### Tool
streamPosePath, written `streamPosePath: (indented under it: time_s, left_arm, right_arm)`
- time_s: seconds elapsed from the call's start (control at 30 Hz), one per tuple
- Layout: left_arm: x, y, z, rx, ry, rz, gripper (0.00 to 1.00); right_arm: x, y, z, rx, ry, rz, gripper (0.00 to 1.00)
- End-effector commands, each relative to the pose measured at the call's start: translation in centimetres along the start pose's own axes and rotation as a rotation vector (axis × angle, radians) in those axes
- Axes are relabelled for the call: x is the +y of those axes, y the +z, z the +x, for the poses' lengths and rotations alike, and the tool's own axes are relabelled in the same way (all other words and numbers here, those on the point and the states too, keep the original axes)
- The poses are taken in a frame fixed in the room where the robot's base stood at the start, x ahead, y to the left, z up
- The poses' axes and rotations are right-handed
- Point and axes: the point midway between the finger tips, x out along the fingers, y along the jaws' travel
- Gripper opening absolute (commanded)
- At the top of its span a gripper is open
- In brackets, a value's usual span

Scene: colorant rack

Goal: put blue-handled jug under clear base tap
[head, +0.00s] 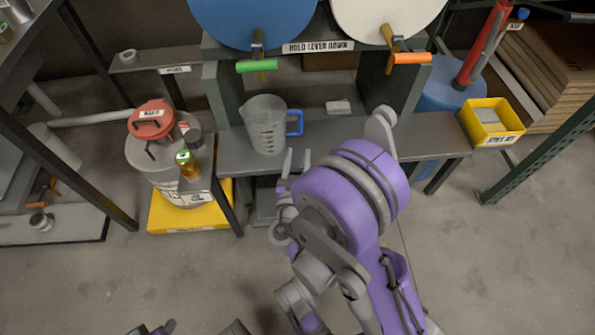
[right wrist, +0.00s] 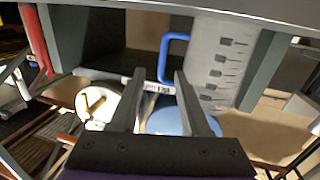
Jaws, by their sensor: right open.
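The clear, graduated jug (head: 265,128) stands upright on the grey shelf below the drums, its blue handle (head: 296,123) facing right. In the right wrist view the handle (right wrist: 166,60) and jug body (right wrist: 215,60) lie just beyond my fingers. My right gripper (head: 296,161) is open and empty at the shelf's front edge, near the handle and apart from it. The white drum (head: 385,15) has an orange-handled tap (head: 408,58). The blue drum (head: 250,18) has a green-handled tap (head: 257,66). Only a small dark part of my left gripper (head: 152,328) shows at the bottom edge.
The shelf (head: 345,145) is bare right of the jug, with a small pale block (head: 338,107) behind. A yellow bin (head: 492,122) sits at its right end. A red-lidded bucket (head: 150,160) and a small amber bottle (head: 187,165) stand left. A label (head: 318,47) reads "HOLD LEVER DOWN".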

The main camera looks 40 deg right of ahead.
Motion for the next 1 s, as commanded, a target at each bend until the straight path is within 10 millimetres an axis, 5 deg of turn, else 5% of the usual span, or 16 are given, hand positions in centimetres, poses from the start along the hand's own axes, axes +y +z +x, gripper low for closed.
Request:
streamPosePath:
  time_s: [0.27,0.6,0.8,1.0]
  left_arm:
    - [0.0,0.0,0.0,0.0,0.0,0.0,0.5]
    - [0.0,0.0,0.0,0.0,0.0,0.0,0.5]
    - [0.0,0.0,0.0,0.0,0.0,0.0,0.5]
    - [0.0,0.0,0.0,0.0,0.0,0.0,0.5]
  right_arm:
    - [3.4,1.9,-2.1,-0.432,0.043,-0.216,0.46]
    - [3.8,3.5,-13.4,-0.969,-0.347,-0.425,0.46]
    - [2.7,2.7,-18.8,-1.069,-0.595,-0.448,0.46]
    - [2.2,2.3,-20.2,-1.082,-0.67,-0.45,0.46]
